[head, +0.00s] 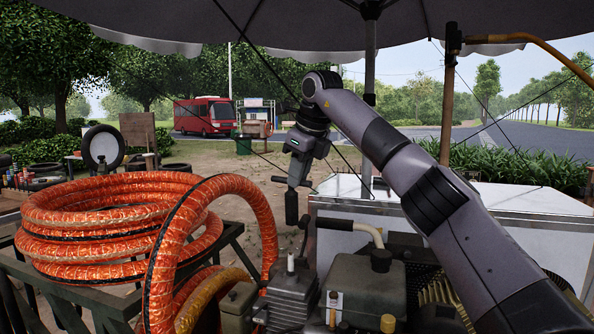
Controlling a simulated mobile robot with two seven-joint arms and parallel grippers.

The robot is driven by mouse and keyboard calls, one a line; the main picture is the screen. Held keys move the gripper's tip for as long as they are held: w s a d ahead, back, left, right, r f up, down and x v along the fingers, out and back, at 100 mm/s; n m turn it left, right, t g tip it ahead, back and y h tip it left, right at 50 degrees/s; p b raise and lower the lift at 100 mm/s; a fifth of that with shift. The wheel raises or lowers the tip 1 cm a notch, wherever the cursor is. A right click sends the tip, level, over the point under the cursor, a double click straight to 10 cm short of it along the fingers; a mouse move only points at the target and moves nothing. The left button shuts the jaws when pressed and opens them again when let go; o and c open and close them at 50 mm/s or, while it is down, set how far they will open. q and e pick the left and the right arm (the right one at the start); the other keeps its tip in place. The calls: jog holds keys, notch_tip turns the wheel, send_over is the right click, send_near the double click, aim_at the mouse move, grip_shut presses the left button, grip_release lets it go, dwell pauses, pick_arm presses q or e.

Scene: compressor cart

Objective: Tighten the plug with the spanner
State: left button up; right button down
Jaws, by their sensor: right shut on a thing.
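My right arm reaches in from the lower right. Its gripper (292,186) points down above the compressor (365,280) and is shut on a dark, upright piece, which looks like the spanner (291,208). Only a short part of the spanner shows below the fingers, apart from the finned cylinder head (291,287) in the picture. I cannot make out the plug for certain among the small fittings on the compressor. My left gripper is not in view.
A thick coil of orange hose (115,215) lies on a dark rack at the left, with one loop rising beside the compressor. A white cart panel (340,205) stands behind. An umbrella pole (369,100) rises behind my right arm.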

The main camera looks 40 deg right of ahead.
aim_at(296, 206)
jog(key=shift+f, duration=0.15)
jog(key=shift+f+b, duration=1.95)
jog(key=shift+f, duration=0.75)
jog(key=shift+y+p, duration=0.3)
jog(key=shift+p, duration=0.3)
jog(key=shift+p, duration=0.65)
